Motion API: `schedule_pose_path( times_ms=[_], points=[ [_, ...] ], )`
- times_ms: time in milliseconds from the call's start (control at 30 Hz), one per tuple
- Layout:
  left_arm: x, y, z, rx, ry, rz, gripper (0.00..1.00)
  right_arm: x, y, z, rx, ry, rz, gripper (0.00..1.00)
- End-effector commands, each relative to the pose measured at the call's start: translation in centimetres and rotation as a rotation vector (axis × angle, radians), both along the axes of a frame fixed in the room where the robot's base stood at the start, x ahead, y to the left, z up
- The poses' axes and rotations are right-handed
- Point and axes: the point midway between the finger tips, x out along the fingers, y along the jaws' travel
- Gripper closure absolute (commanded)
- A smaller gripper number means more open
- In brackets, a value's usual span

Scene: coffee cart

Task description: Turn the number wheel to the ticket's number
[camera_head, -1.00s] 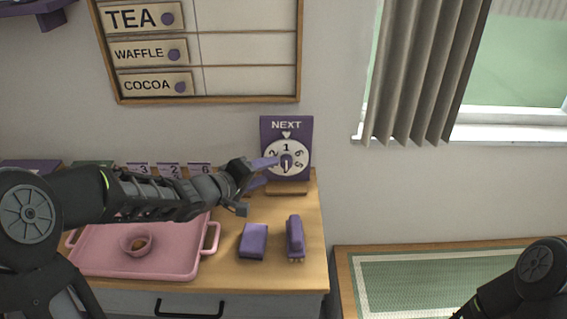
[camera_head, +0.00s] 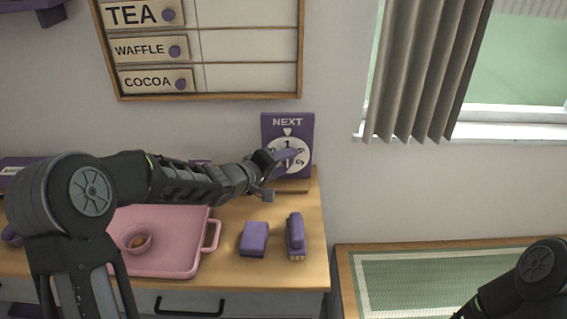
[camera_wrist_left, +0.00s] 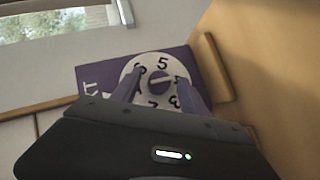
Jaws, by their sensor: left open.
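The number wheel (camera_head: 303,161) is a white disc with black numbers on a purple board marked NEXT (camera_head: 287,121). Its 1 sits at the top, under the white pointer. My left gripper (camera_head: 287,160) is in front of the wheel, open, its arm coming from the left. In the left wrist view the wheel (camera_wrist_left: 150,62) has a grey knob (camera_wrist_left: 159,80) at its centre. The purple fingers lie on either side of the knob; contact cannot be told. My arm hides most of the numbered cards behind it, and no card number is readable now.
A pink tray (camera_head: 186,226) with a small bowl (camera_head: 135,242) stands on the wooden counter. A purple block (camera_head: 254,239) and a purple brush-like item (camera_head: 296,236) lie to its right. A menu board (camera_head: 250,95) hangs above. A green mat (camera_head: 420,285) lies right.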

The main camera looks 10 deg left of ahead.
Motion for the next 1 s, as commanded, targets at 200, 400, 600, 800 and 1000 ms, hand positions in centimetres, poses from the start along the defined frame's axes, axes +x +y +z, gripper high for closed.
schedule_pose_path(
  times_ms=[200, 400, 600, 800, 1000],
  points=[
    [-0.02, 0.00, 0.00, 0.000, 0.000, 0.000, 0.64, 0.00, 0.00, 0.00, 0.000, 0.000, 0.000, 0.57],
    [-0.03, 0.00, 0.01, 0.000, 0.000, 0.000, 0.81, 0.00, 0.00, 0.00, 0.000, 0.000, 0.000, 0.57],
    [-0.03, 0.01, 0.00, -0.001, 0.000, 0.000, 0.97, 0.00, 0.00, 0.00, 0.000, 0.000, 0.000, 0.57],
    [-0.04, 0.00, -0.01, 0.000, 0.001, 0.001, 1.00, 0.00, 0.00, 0.00, 0.000, 0.000, 0.000, 0.57],
    [-0.04, 0.00, 0.03, 0.011, 0.004, 0.000, 1.00, 0.00, 0.00, 0.05, 0.000, 0.000, 0.000, 0.57]
  ],
)
